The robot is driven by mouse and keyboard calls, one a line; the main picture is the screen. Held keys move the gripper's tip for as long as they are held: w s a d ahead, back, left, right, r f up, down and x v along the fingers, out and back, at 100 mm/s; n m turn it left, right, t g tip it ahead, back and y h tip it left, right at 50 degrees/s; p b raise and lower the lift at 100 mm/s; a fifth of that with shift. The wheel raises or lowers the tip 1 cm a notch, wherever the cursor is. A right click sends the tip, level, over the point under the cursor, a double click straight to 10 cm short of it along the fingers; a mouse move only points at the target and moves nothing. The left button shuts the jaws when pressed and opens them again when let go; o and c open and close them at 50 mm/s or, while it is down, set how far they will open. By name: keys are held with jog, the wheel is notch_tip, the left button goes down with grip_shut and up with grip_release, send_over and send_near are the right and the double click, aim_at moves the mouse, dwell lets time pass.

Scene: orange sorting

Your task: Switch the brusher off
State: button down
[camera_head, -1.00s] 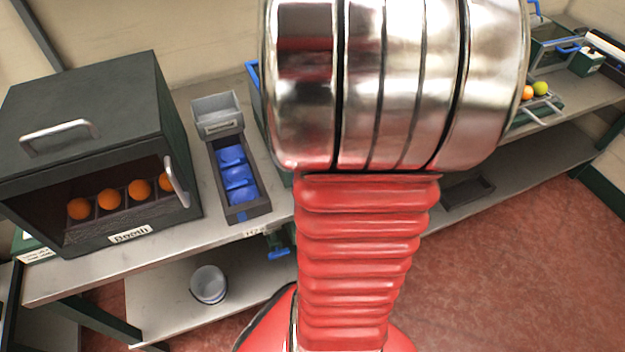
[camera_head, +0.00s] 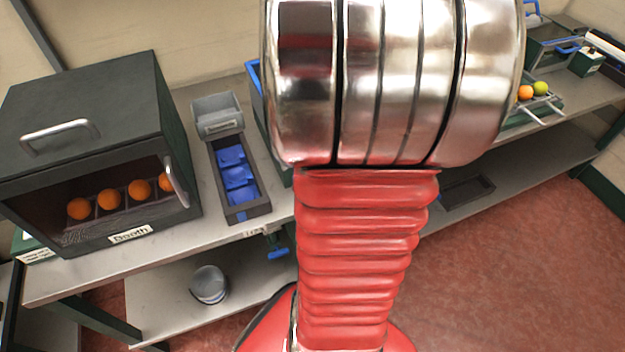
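No part in view is readably labelled as the brusher, and no switch on it can be made out. At the far right, an orange (camera_head: 525,92) and a yellow-green fruit (camera_head: 540,88) rest at a pair of pale rails (camera_head: 545,110). Behind them is a dark green open-topped unit (camera_head: 553,50) with a blue bar; I cannot tell whether this is the brusher. My own red and silver arm fills the middle and hides the bench behind it. My gripper is out of view.
A dark booth (camera_head: 85,110) with several oranges (camera_head: 109,199) inside stands left on the bench (camera_head: 190,240). Beside it are a grey bin (camera_head: 218,115) and a dark tray (camera_head: 245,213) with blue pockets. A grey bucket (camera_head: 210,285) is on the lower shelf. Red floor is clear at right.

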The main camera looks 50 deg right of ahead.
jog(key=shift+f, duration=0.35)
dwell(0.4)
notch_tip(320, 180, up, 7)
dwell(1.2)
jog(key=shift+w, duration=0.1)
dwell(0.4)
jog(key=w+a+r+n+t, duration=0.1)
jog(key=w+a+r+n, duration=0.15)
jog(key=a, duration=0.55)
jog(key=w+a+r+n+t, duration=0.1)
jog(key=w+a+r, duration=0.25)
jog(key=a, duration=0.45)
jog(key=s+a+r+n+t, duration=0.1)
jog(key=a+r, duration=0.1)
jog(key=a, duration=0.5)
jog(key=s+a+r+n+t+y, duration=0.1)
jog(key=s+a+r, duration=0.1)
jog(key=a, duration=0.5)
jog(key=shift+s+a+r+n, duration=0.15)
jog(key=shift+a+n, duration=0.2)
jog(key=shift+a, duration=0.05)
